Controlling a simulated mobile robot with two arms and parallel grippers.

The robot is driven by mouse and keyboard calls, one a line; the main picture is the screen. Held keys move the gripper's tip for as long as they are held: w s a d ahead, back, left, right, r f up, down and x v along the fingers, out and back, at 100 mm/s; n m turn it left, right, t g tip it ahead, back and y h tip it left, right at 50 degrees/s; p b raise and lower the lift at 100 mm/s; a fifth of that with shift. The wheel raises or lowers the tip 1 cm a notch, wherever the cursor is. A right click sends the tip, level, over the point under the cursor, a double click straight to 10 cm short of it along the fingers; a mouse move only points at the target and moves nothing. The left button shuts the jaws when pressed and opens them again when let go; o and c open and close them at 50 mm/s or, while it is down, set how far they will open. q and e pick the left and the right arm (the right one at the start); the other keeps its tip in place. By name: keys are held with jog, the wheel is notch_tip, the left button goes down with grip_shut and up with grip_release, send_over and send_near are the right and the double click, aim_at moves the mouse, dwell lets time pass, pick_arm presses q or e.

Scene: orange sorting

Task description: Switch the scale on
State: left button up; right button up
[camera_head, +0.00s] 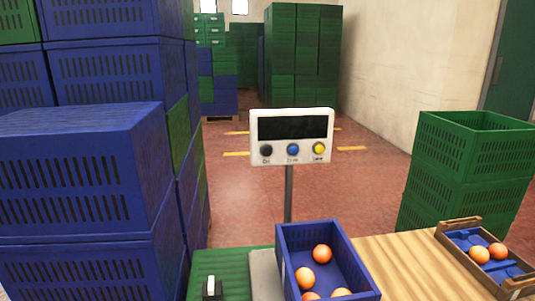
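The scale's white display head (291,137) stands on a grey pole (288,195) near the middle of the head view. Its screen (292,128) is dark and shows no digits. Below the screen are a black button (266,151) with a label that seems to read "On", a blue button (293,150) and a yellow button (319,149). The scale's grey platform (262,275) is mostly hidden by a blue crate (364,268) holding several oranges (322,254). Neither of my grippers can be made out in this view.
A small black and white object (211,288), unclear, is on the green surface (232,262) at the front. A wooden tray (448,236) with oranges sits on the wooden tabletop (403,258). Blue crates (85,170) stack at left, green crates (465,165) at right. Space around the display looks clear.

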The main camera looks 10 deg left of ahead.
pick_arm(q)
grip_shut()
jog(key=shift+s, duration=0.1)
dwell(1.4)
